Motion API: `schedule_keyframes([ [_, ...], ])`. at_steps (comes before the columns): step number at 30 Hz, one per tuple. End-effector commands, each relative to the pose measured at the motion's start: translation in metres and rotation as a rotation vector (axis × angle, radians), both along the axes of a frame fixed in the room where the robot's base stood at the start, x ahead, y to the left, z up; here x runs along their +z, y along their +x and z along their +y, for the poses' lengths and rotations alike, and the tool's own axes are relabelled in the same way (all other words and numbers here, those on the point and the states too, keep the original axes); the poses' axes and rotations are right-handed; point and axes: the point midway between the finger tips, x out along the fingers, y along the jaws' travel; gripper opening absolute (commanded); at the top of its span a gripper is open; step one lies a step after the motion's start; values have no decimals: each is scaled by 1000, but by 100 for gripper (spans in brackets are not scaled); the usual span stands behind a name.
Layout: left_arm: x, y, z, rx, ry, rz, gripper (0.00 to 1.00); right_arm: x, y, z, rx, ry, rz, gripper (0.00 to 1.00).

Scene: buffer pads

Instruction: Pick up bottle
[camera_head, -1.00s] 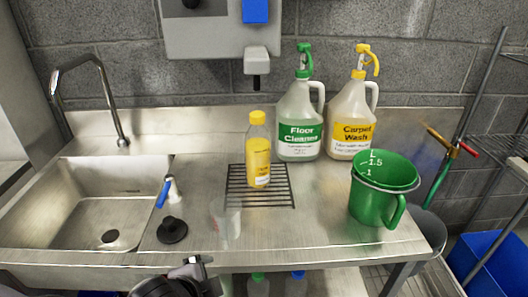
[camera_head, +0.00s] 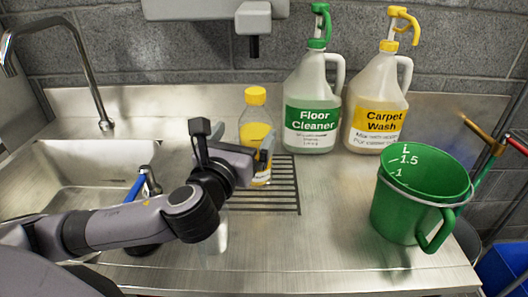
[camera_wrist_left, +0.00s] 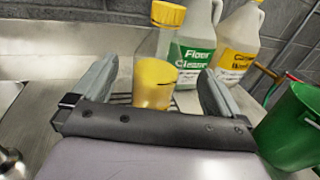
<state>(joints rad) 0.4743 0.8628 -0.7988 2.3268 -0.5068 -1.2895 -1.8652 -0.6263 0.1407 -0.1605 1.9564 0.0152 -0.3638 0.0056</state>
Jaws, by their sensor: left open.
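The bottle (camera_head: 257,132) is small and clear with a yellow cap and yellow label. It stands upright on a dark wire rack (camera_head: 283,187) on the steel counter. My left gripper (camera_head: 236,140) is open in front of the bottle and partly hides its lower left side. In the left wrist view the bottle (camera_wrist_left: 156,82) stands ahead between the two spread fingers, its base hidden behind the gripper body. I cannot tell whether the fingers reach around it. My right gripper is not in view.
Behind the bottle stand a Floor Cleaner jug (camera_head: 312,100) and a Carpet Wash jug (camera_head: 377,105). A green measuring bucket (camera_head: 405,205) stands at the right. A sink (camera_head: 75,170) with a tall faucet (camera_head: 88,75) is at the left. A clear cup (camera_head: 217,236) is under my left arm.

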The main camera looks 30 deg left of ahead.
Motion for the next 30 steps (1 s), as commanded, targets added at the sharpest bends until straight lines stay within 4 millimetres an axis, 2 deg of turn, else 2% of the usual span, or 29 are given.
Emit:
schedule_keyframes([
  [1, -12, 0, 0, 0, 1, -2, 100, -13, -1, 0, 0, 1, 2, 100],
  [5, -17, 0, 0, 0, 0, -2, 100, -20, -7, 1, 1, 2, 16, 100],
  [16, -17, 29, 5, 2, -2, 0, 100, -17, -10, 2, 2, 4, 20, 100],
  [24, -19, 62, 10, 1, -3, -1, 100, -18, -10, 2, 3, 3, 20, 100],
  [30, -19, 71, 12, 0, -3, -1, 100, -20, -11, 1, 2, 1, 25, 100],
])
